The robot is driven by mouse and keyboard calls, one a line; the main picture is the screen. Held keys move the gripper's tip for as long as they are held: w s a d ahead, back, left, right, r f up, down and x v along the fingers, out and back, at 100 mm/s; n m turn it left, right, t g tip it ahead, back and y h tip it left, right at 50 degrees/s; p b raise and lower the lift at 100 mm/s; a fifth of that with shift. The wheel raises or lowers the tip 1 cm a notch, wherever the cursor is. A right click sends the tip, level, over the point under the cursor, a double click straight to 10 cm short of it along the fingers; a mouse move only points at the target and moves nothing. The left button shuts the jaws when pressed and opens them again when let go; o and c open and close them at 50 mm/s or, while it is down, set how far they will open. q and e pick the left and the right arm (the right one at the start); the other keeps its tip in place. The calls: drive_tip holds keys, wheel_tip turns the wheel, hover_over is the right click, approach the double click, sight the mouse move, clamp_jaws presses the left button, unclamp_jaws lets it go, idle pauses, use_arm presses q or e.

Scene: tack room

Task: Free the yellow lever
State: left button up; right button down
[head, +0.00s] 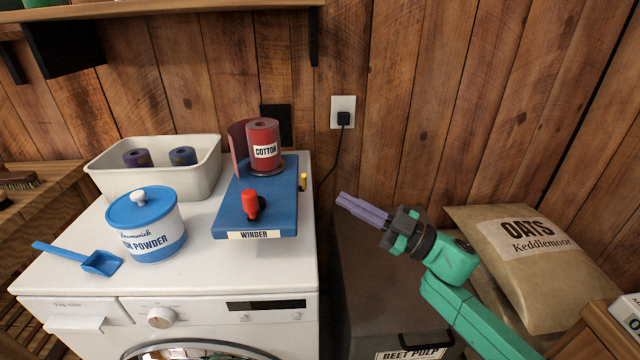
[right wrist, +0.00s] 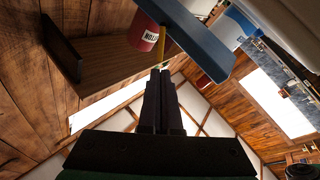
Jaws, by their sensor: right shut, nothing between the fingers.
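The yellow lever (head: 303,181) is a small peg at the right edge of the blue winder board (head: 228,212), labelled WINDER, on the white washing machine. In the right wrist view the yellow lever (right wrist: 163,45) shows beyond my fingertips, beside the board edge (right wrist: 205,38). A red COTTON roll (head: 263,146) stands upright on the board, and a red knob (head: 250,202) sits near its front. My right gripper (head: 342,201) is shut and empty, to the right of the lever and apart from it in the head view. My left gripper is not in view.
A white bin (head: 205,165) with two dark rolls, a blue-lidded powder tub (head: 165,243) and a blue scoop (head: 85,258) share the washer top. A plug with a cable (head: 343,119) is on the wall. A dark beet pulp bin (head: 360,290) and an oats sack (head: 530,270) stand right.

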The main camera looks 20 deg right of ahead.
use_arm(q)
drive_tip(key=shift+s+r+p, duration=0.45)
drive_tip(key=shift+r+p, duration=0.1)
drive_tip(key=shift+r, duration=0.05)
use_arm(e)
drive_tip(key=x, duration=0.7)
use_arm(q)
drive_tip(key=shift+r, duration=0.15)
use_arm(e)
drive_tip(key=shift+w, duration=0.1)
